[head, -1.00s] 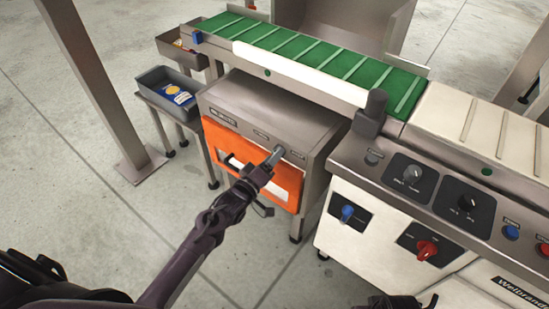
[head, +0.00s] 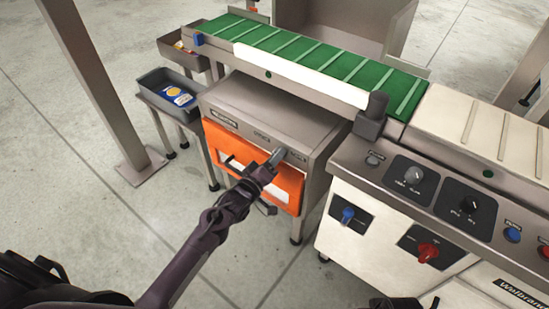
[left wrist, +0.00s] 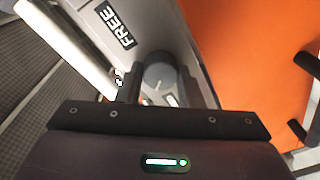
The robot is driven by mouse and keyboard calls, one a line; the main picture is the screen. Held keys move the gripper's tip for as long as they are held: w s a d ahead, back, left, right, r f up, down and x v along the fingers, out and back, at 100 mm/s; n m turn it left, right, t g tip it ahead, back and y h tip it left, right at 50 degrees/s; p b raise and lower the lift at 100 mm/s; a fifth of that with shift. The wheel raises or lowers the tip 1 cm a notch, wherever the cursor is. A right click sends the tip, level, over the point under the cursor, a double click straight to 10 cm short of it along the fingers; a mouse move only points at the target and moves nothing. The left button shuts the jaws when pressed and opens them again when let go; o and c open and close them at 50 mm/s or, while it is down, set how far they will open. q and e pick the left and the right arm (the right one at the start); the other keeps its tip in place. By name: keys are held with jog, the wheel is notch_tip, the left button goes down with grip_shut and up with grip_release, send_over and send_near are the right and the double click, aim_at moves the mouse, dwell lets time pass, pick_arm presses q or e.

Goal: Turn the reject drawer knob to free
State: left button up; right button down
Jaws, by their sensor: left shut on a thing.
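The reject drawer knob (left wrist: 159,68) is a round grey knob with a thin white line, in the left wrist view. A black FREE label (left wrist: 115,26) is on the grey panel up and left of it; another label is partly hidden beside the knob. My left gripper (head: 276,157) is at the front panel of the grey cabinet, above the orange drawer front (head: 219,139), and hides the knob in the head view. Its fingers are shut on the knob. A dark part at the bottom edge may be my right gripper (head: 398,302); its jaws are not clear.
A green belt conveyor (head: 290,48) runs behind and above the cabinet. A control panel with several knobs, including a blue one (head: 347,214) and a red one (head: 428,251), stands right. A grey tray (head: 150,79) and a post (head: 95,80) are at the left.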

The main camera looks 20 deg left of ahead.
pick_arm(q)
jog(key=m+h+p, duration=0.1)
jog(key=m, duration=1.7)
jog(key=shift+f+m, duration=0.15)
jog(key=shift+m, duration=0.15)
pick_arm(e)
notch_tip(320, 180, down, 3)
jog(key=shift+d+f, duration=0.15)
jog(key=shift+s, duration=0.1)
pick_arm(q)
jog(key=o, duration=1)
jog(key=shift+c, duration=0.2)
pick_arm(e)
jog(key=shift+w, duration=0.3)
